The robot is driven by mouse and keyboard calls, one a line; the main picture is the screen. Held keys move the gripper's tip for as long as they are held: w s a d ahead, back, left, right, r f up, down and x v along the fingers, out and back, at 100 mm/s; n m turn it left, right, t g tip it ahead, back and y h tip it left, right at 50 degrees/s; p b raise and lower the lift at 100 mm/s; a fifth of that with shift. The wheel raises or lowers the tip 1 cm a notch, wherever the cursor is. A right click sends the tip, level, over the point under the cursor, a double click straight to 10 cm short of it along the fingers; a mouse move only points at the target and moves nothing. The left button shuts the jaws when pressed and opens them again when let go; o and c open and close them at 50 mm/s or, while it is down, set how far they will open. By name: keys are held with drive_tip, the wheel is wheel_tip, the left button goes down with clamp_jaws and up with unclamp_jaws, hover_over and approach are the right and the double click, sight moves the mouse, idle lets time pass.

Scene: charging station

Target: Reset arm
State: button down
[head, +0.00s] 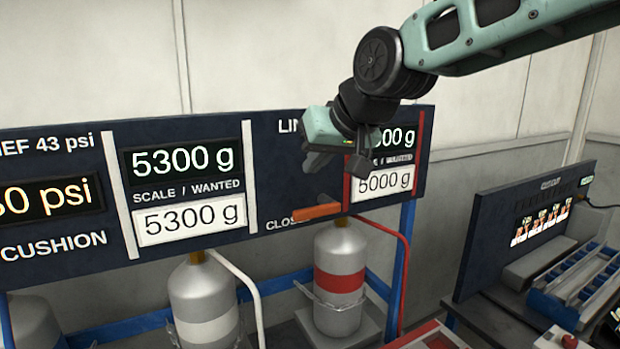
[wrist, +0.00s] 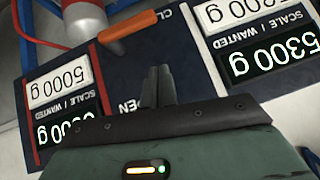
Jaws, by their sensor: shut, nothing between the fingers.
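My arm reaches in from the upper right in the head view. My gripper (head: 318,160) hangs in front of the dark panel (head: 275,180), between its two pairs of displays. In the wrist view my gripper (wrist: 157,72) has its fingers together with nothing between them. An orange lever handle (head: 316,211) points across the panel below the gripper, near the lettering "CLOSE". The handle also shows in the wrist view (wrist: 126,32), apart from the fingers. The right upper display is partly hidden by my wrist.
A cylinder with a white band (head: 203,305) and one with a red band (head: 340,275) stand below the panel. A white hose (head: 240,280) and a red hose (head: 400,250) run down there. A second dark station (head: 500,225) with a blue rack (head: 580,275) stands at the right.

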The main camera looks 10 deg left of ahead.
drive_tip(key=s+a+b+v, duration=0.1)
drive_tip(key=b+v, duration=0.1)
drive_tip(key=v, duration=0.4)
drive_tip(key=s+d+f+g+h+b, duration=0.2)
drive_tip(key=s+d+f, duration=0.4)
drive_tip(key=f, duration=0.5)
drive_tip(key=s+d+f+g+h+b, duration=0.2)
drive_tip(key=s+d+f+b, duration=0.1)
drive_tip(key=s+d+f, duration=0.4)
drive_tip(key=s+d+f+n+g+h+b, duration=0.1)
drive_tip(key=s+d+f+g+h+b, duration=0.1)
drive_tip(key=s+d+f, duration=0.5)
drive_tip(key=s+f, duration=0.5)
drive_tip(key=f, duration=0.4)
drive_tip(key=shift+d+f, duration=0.25)
drive_tip(key=shift+s, duration=0.1)
